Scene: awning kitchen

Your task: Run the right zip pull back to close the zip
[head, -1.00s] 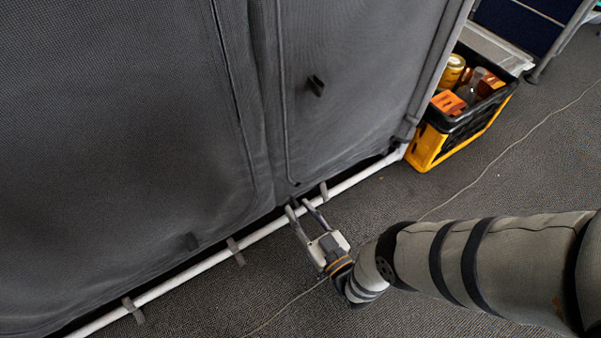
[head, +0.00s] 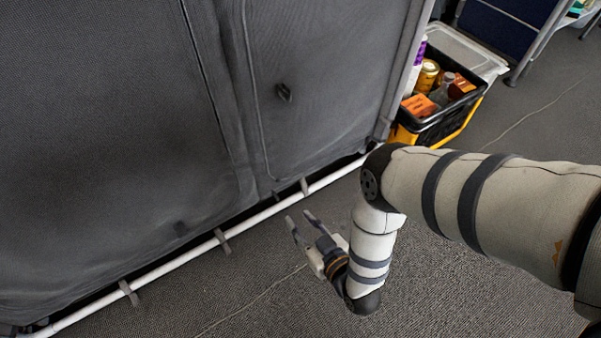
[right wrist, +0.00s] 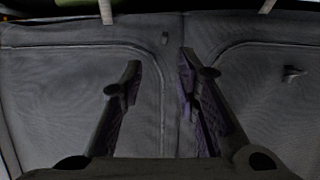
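The grey awning wall (head: 335,60) has seams running down its panels. A dark tab (head: 283,92) stands out on the right panel, and a smaller dark tab (head: 181,229) sits low on the left panel. In the right wrist view a small dark pull (right wrist: 165,38) hangs between the two curved seams, and a dark tab (right wrist: 293,73) is at the right. I cannot tell which is the right zip pull. My right gripper (head: 299,217) is open and empty, low over the floor, apart from the wall. Its fingers (right wrist: 160,62) stand apart below the small pull in the wrist view.
A white pole (head: 262,217) with grey straps (head: 222,240) runs along the wall's foot. A black and yellow crate (head: 432,130) with jars and boxes stands at the wall's right end. A thin cord (head: 245,302) crosses the carpet (head: 450,285), which is otherwise clear.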

